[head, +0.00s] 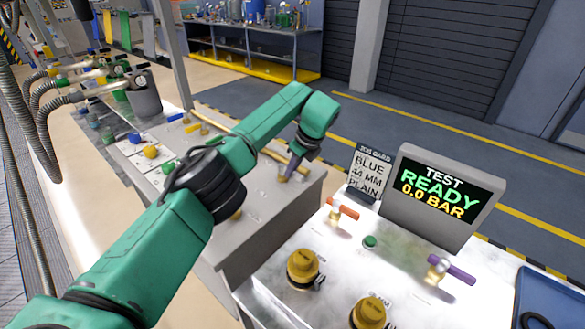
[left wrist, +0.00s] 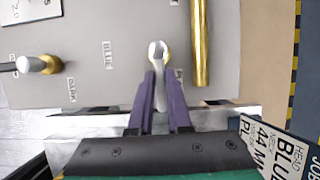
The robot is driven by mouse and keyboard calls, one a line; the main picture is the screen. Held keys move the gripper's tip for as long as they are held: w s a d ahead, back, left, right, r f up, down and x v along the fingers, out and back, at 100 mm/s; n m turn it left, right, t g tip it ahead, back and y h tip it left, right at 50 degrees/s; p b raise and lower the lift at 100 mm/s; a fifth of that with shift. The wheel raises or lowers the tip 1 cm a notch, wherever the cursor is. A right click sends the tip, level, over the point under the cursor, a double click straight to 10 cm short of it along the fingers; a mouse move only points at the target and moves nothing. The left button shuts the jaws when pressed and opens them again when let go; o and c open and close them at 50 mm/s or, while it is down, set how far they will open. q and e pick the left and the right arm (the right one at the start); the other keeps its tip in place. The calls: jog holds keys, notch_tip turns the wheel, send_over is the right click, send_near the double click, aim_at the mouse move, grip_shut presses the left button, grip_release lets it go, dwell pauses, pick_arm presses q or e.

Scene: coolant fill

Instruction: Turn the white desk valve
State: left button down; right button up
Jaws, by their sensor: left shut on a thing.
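The white desk valve (left wrist: 158,50) shows in the left wrist view as a pale lever with a little brass at its head, on the grey desk top (left wrist: 120,25). My left gripper (left wrist: 159,75) has its two purple fingers on either side of the lever and is shut on it. In the head view my left gripper (head: 288,170) reaches down to the far right part of the grey desk (head: 262,205). The fingers and wrist hide most of the valve there. My right gripper is not in view.
A second brass valve (left wrist: 40,65) stands left in the wrist view, and a brass pipe (left wrist: 200,42) runs close by on the right. The job card (head: 370,170), test screen (head: 440,195), orange-handled valve (head: 343,207) and purple-handled valve (head: 452,270) stand on the nearer bench.

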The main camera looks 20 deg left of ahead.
pick_arm(q)
jog(key=c, duration=0.9)
grip_release()
jog(key=shift+o, duration=0.2)
jog(key=b+v, duration=0.1)
jog(key=v, duration=0.7)
jog(key=shift+w+b, duration=0.15)
jog(key=shift+b, duration=0.15)
jog(key=v, duration=0.6)
jog(key=shift+r+p, duration=0.3)
jog(key=shift+p, duration=0.15)
